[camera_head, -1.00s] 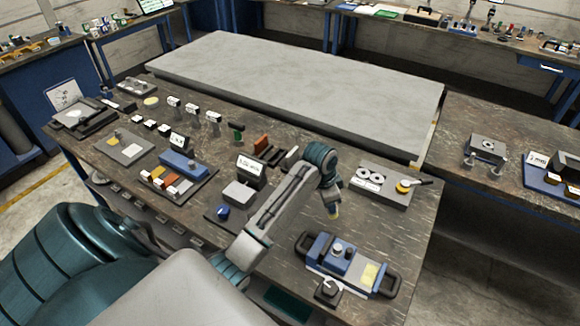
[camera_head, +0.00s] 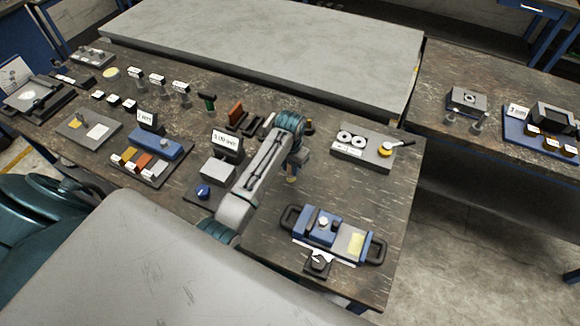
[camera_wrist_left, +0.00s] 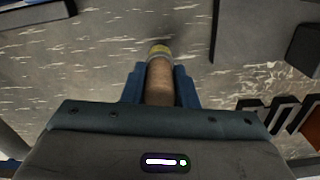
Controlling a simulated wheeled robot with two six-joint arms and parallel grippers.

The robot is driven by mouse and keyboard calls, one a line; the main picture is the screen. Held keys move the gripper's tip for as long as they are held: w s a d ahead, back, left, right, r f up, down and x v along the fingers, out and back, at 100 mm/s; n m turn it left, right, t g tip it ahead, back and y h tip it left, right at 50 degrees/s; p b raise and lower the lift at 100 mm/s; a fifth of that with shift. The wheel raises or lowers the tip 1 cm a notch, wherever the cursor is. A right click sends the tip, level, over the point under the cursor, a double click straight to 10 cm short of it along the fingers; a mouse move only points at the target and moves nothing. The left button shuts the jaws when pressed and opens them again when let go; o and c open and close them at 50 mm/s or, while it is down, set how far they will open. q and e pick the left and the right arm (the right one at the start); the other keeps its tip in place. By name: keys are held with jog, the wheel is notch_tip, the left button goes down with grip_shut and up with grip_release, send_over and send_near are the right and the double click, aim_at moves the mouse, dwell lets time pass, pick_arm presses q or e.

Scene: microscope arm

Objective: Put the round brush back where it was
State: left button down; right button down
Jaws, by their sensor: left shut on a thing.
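My left gripper (camera_head: 292,172) is shut on the round brush and holds it above the bench. In the left wrist view the round brush (camera_wrist_left: 160,78) shows a brown, wood-like shaft with a yellowish end, between the blue fingers of my left gripper (camera_wrist_left: 160,85). In the head view only its small yellow end (camera_head: 291,180) shows below the gripper; the rest is hidden. My right gripper is not in view.
A blue device with black handles (camera_head: 327,232) stands at the front right of the bench. A grey block with white discs (camera_head: 365,150) is at the right. Dark and brown upright blocks (camera_head: 236,112) stand behind my arm. Bare bench (camera_head: 265,225) lies left of the blue device.

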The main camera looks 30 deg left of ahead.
pick_arm(q)
jog(key=shift+f, duration=0.9)
jog(key=c, duration=1.1)
grip_release()
jog(key=shift+c, duration=0.2)
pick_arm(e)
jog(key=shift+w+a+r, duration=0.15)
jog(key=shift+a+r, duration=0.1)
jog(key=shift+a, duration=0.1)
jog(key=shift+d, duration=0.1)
